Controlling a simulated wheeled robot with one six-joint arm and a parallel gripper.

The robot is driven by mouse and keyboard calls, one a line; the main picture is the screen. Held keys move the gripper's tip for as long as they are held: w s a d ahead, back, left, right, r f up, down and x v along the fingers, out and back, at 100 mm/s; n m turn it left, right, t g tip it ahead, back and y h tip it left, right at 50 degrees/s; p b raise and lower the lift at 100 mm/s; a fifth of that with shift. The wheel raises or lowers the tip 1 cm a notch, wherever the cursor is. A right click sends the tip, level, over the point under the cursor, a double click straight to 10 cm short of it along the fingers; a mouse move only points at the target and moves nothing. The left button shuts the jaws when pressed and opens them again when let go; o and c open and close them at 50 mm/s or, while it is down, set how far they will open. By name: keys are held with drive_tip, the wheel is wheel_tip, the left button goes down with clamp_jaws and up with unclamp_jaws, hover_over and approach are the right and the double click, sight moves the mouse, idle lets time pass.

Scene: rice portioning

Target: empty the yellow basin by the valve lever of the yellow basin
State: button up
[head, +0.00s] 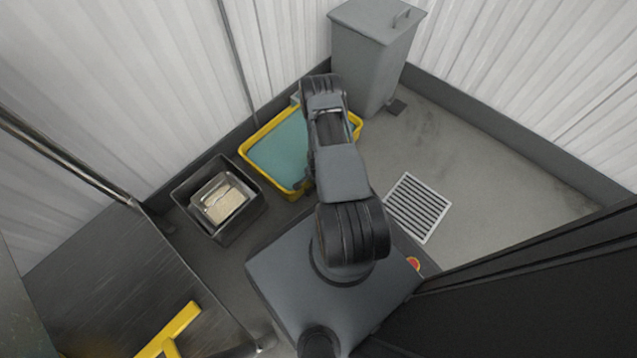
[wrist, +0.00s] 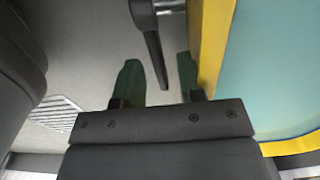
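The yellow basin (head: 247,143) stands on the floor left of my arm and holds blue-green water. Its yellow rim (wrist: 211,50) runs along the right of the wrist view. The dark valve lever (wrist: 153,55) hangs from a grey fitting (wrist: 144,10) beside the basin's outer wall. My gripper (wrist: 158,80) is open, with its two green fingers on either side of the lever and visible gaps to it. My arm covers the lever and the gripper in the head view.
A floor drain grate (head: 418,207) lies right of my arm. A dark square tub (head: 188,190) holding a metal pan (head: 222,198) stands left of the basin. A tall grey bin (head: 370,60) stands in the far corner. A metal table (head: 120,270) is at lower left. The floor at right is clear.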

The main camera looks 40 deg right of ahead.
clamp_jaws()
idle(0.4)
